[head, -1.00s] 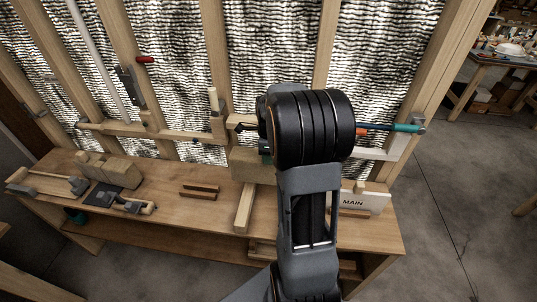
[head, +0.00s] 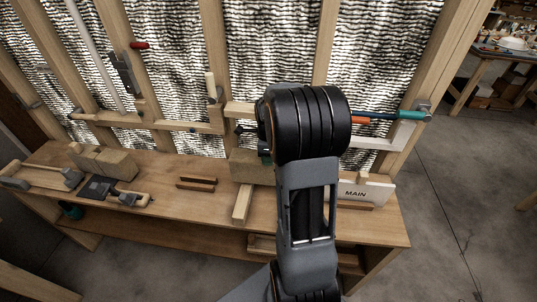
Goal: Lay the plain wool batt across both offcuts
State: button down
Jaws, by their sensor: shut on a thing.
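A plain beige block, which looks like the wool batt (head: 247,169), shows just left of my arm, over the back of the workbench. My gripper (head: 264,152) is mostly hidden behind my arm's dark round joint; only a small dark and teal part shows at the block's top. The gripper is shut on the batt. A pale timber piece, likely one offcut (head: 242,205), lies front to back on the bench below the batt. I cannot make out a second one like it; my arm covers the bench to its right. I cannot tell whether batt and offcut touch.
Two short brown strips (head: 197,183) lie left of the pale timber. Another beige block (head: 103,162) and tools (head: 117,192) are farther left. A "MAIN" sign (head: 358,193) stands right of my arm. Studs and a rail (head: 187,126) rise behind the bench (head: 170,212).

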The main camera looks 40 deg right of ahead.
jog(key=shift+f+b, duration=0.4)
jog(key=shift+f, duration=0.1)
dwell(0.7)
jog(key=c, duration=0.7)
grip_release()
notch_tip(320, 180, up, 14)
jog(key=shift+f, duration=0.1)
